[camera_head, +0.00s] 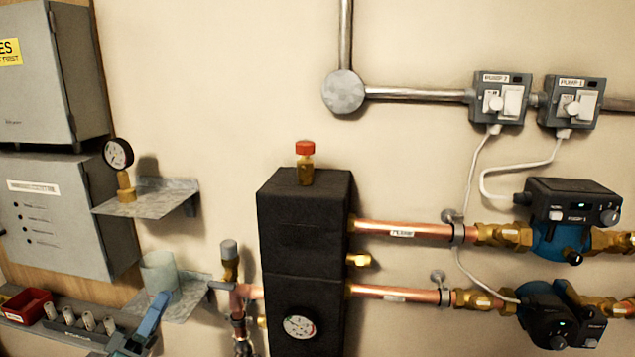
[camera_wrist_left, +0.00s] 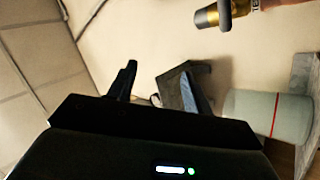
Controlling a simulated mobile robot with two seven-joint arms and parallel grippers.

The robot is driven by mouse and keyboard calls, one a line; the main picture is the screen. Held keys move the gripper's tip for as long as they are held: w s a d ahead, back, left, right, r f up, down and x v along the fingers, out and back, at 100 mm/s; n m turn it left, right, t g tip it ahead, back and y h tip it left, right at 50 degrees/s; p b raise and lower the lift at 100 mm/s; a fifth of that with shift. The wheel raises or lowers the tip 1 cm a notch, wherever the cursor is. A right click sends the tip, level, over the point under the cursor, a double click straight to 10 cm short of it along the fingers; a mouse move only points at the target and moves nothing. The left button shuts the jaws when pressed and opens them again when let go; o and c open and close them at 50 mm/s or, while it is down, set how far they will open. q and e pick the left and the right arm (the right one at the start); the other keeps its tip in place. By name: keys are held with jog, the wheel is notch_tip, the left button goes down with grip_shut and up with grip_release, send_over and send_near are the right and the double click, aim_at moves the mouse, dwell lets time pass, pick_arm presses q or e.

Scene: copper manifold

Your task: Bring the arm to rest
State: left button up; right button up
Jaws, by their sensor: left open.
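My left gripper (camera_head: 146,322) shows at the lower left of the head view, with a blue-grey finger pointing up and right. It is in front of the lower wall shelf and close to the translucent cup (camera_head: 160,272). In the left wrist view the gripper (camera_wrist_left: 160,88) has its two dark fingers apart, with no object visible between them. The translucent cup (camera_wrist_left: 268,115), with a red line, stands to the right of the fingers there. Contact between gripper and cup cannot be told. My right gripper is in neither view.
The black manifold block (camera_head: 302,225) with copper pipes (camera_head: 415,231) is right of the gripper. An upper shelf (camera_head: 148,197) holds a pressure gauge (camera_head: 118,153). A red bin (camera_head: 27,305) and a fittings rack (camera_head: 78,325) sit at lower left. Grey cabinets (camera_head: 60,215) stand behind.

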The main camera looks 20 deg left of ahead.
pick_arm(q)
jog(key=d+f+m+g+h, duration=0.1)
jog(key=d+f+m+g, duration=0.85)
jog(key=d+f, duration=0.55)
jog(key=s+d+f+m+g+y, duration=0.1)
jog(key=s+d+f+m+g, duration=0.65)
jog(key=s+f, duration=0.3)
jog(key=w+d+r+n+t, duration=0.1)
jog(key=w+d+n, duration=0.1)
jog(key=d+n, duration=0.3)
jog(key=d, duration=0.3)
jog(key=shift+w+d+r+n+t, duration=0.15)
jog(key=shift+w+d+n+t, duration=0.15)
jog(key=shift+d+t, duration=0.1)
